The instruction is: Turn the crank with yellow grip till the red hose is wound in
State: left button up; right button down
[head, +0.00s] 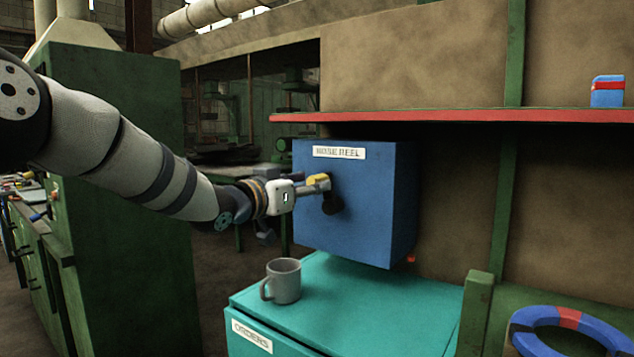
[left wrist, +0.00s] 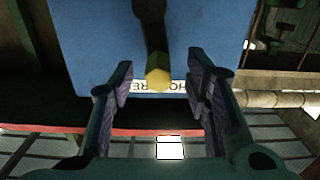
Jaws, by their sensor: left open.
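The blue hose reel box (head: 350,228) hangs under a red-edged shelf. Its dark crank (head: 333,201) is on the front face and carries a yellow grip (head: 317,180). A small red end (head: 411,259), seemingly of the hose, shows under the box's right side; the rest is hidden. My left gripper (head: 318,187) is at the yellow grip. In the left wrist view its open fingers (left wrist: 160,84) stand on either side of the yellow grip (left wrist: 158,72), with a gap on both sides. The dark crank arm (left wrist: 151,25) shows above the grip there. My right gripper is out of view.
A grey mug (head: 283,280) stands on the teal cabinet (head: 390,295) below the box. The red-edged shelf (head: 450,115) runs above, with a blue and red item (head: 607,92) on it. A blue ring with red bands (head: 540,316) is at the lower right.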

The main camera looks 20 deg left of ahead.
aim_at(325, 195)
pick_arm(q)
jog(key=shift+x, duration=0.9)
jog(key=shift+w+d, duration=0.2)
jog(key=shift+w, duration=0.05)
jog(key=shift+w+d+r+b, duration=0.1)
jog(key=shift+w+b, duration=0.1)
jog(key=shift+b, duration=0.1)
jog(key=shift+w+r, duration=0.1)
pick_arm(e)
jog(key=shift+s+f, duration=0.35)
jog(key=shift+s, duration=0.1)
